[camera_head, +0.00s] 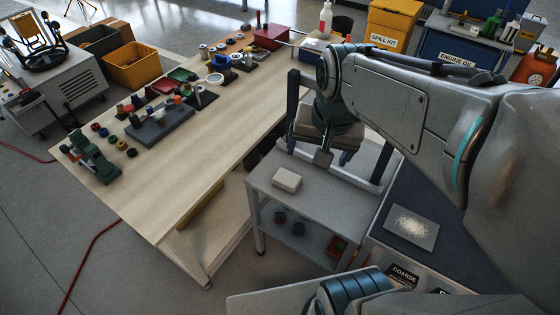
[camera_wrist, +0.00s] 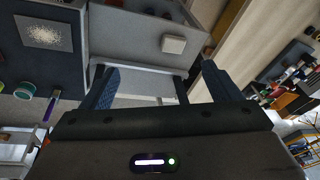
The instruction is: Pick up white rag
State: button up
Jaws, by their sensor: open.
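The white rag (camera_head: 286,179) looks like a small folded off-white block. It lies flat on the top of the grey cart (camera_head: 315,203), near the back left of that top. It also shows in the wrist view (camera_wrist: 173,44), beyond my fingertips. My gripper (camera_head: 334,157) is above the cart's back edge, to the right of the rag and apart from it. In the wrist view my gripper (camera_wrist: 155,70) has its two fingers wide apart with nothing between them. The rag is in full view in both pictures.
A long wooden workbench (camera_head: 190,125) with tools and several small parts stands left of the cart. A dark-topped unit with a grey speckled sheet (camera_head: 411,226) stands to the right. Small containers (camera_head: 290,224) sit on the cart's lower shelf. The cart top around the rag is clear.

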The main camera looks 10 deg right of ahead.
jog(key=w+f+m+g+b, duration=0.1)
jog(key=w+f+m+b, duration=0.9)
jog(key=w+f, duration=0.1)
jog(key=m+g+b, duration=0.2)
jog(key=m+b, duration=1)
send_over(287, 178)
jog(key=d, duration=0.1)
notch_tip(287, 178, down, 22)
jog(key=shift+d+r, duration=0.1)
jog(key=shift+d, duration=0.05)
jog(key=f, duration=0.2)
jog(key=a+f+b, duration=0.1)
jog(key=f, duration=0.1)
jog(key=shift+w+a+f, duration=0.1)
jog(key=shift+a+f, duration=0.05)
jog(key=shift+f, duration=0.5)
jog(key=c, duration=1)
